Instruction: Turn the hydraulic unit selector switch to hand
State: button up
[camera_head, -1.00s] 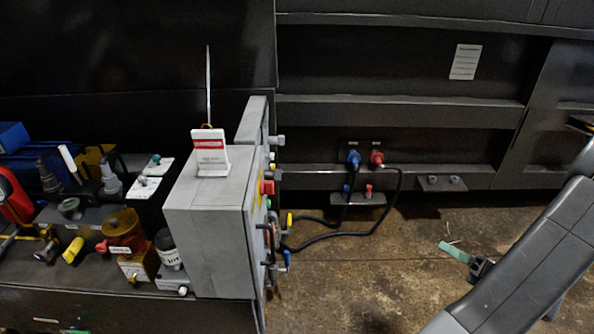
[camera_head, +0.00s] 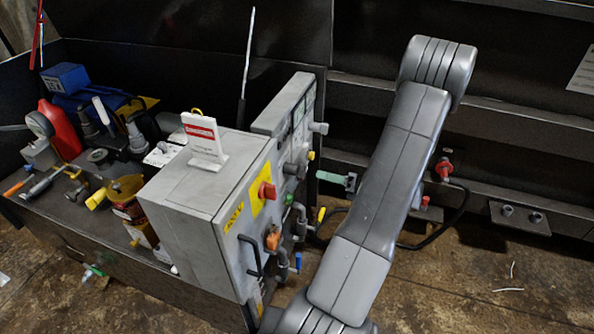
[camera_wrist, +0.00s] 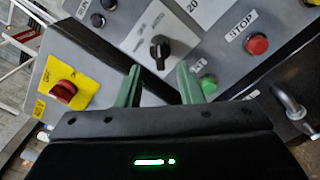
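In the wrist view a black selector switch (camera_wrist: 160,50) sits on a light plate on the grey control panel. My gripper (camera_wrist: 159,68) has two green fingers, spread apart, one to each side below the switch. Nothing is visibly held between them, and I cannot tell whether they touch the knob. In the head view my gripper (camera_head: 328,178) is just right of the panel side of the grey control box (camera_head: 205,225), partly hidden by my arm.
A red rotary switch on a yellow plate (camera_wrist: 75,75), a green button (camera_wrist: 208,85) and a red STOP button (camera_wrist: 257,44) are close by. Hoses and valves (camera_head: 290,240) lie below the panel.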

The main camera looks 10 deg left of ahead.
aim_at(298, 169)
jog(key=a, duration=0.3)
jog(key=w+a+b, duration=0.1)
jog(key=a, duration=0.5)
jog(key=shift+w+a, duration=0.15)
jog(key=shift+w, duration=0.25)
jog(key=c, duration=0.6)
